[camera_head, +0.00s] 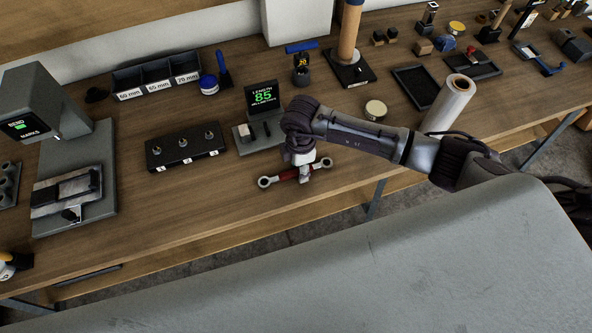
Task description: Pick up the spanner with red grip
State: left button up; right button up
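The spanner with red grip (286,176) lies near the front edge of the wooden workbench, with a silver ring at each end. My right gripper (304,172) points down over the spanner's middle. One fingertip shows in front of the spanner; the far finger is hidden. I cannot tell whether the fingers touch the grip or are closed on it. My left gripper is not in view.
A black block with several knobs (184,148) stands left of the spanner. A white roll (449,104) stands upright to the right, close to my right arm. Bare bench (190,210) lies to the left.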

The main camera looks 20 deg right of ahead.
grip_shut()
